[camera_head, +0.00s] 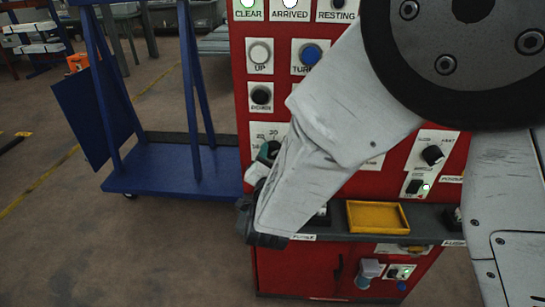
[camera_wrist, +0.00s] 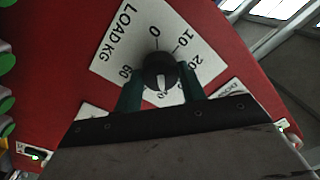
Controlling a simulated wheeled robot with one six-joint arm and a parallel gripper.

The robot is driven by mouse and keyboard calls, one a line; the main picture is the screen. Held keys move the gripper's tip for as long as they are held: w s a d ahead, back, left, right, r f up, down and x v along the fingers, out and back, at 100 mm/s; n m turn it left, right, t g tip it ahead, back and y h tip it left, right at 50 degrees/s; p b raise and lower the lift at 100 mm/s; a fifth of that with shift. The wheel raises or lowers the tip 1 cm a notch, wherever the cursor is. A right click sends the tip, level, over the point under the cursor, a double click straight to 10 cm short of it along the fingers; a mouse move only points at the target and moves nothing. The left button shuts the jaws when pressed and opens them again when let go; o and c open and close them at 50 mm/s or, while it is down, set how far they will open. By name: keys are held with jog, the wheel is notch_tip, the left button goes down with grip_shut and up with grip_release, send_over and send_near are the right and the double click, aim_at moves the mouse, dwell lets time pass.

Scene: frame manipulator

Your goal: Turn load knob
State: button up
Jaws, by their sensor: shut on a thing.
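The load knob (camera_wrist: 159,70) is a round black knob on a white LOAD KG dial plate (camera_wrist: 118,50) on the red panel. The plate's numbers 0, 10, 20 and 60 show around it; the lower part of the scale is largely hidden. The knob's white pointer mark faces down in the wrist view, toward my gripper's palm. My gripper (camera_wrist: 160,82) has its two dark green fingers on either side of the knob and is shut on it. In the head view my white arm covers most of this dial, leaving a strip of its plate (camera_head: 266,131) visible.
The red panel (camera_head: 240,88) carries lit CLEAR and ARRIVED lamps, UP (camera_head: 260,54) and TURN (camera_head: 310,55) buttons, and a black switch (camera_head: 432,155). A yellow tray (camera_head: 377,217) sits on the ledge below. A blue cart (camera_head: 165,172) stands at left, with open floor before it.

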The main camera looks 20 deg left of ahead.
jog(key=m, duration=0.6)
jog(key=shift+f, duration=0.1)
dwell(0.4)
jog(key=o, duration=1)
jog(key=shift+m, duration=0.3)
jog(key=v, duration=0.8)
jog(key=shift+a, duration=0.15)
